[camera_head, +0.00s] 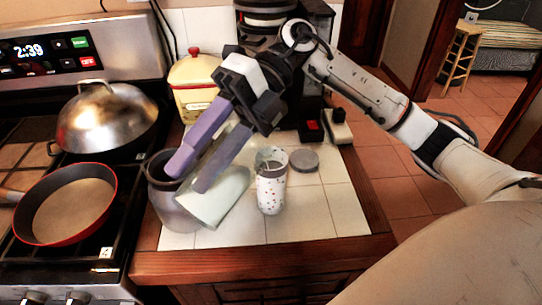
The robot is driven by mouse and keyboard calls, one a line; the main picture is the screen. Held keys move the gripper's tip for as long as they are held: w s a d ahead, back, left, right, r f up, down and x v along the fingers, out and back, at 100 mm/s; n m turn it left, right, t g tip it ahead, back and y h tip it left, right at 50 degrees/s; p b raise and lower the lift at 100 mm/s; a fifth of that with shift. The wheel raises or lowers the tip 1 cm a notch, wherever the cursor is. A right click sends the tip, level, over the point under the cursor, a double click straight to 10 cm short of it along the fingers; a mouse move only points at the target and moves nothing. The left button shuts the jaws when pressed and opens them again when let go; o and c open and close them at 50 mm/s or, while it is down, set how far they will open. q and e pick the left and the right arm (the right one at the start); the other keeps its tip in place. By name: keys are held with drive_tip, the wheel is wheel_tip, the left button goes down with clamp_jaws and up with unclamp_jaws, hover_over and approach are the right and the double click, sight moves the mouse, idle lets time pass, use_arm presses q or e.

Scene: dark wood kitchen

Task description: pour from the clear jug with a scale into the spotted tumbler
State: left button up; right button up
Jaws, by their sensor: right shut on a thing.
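The pale, see-through jug (222,197) is tilted above the counter, left of the tumbler. No scale marks can be made out on it. My right gripper (189,174) is shut on the jug; its two purple-grey fingers cover the jug's upper left part. The spotted tumbler (271,193), white with small coloured dots, stands upright on the white tiles. The jug's right edge is close to the tumbler; I cannot tell whether they touch. No stream of liquid is visible. My left gripper is out of view.
A grey pot (169,214) stands behind the jug and fingers at the left. A round grey lid (304,160) lies right of the tumbler. The stove holds a red-rimmed pan (70,207).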

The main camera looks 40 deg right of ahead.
drive_tip(key=shift+d+r, duration=0.15)
drive_tip(key=shift+r, duration=0.1)
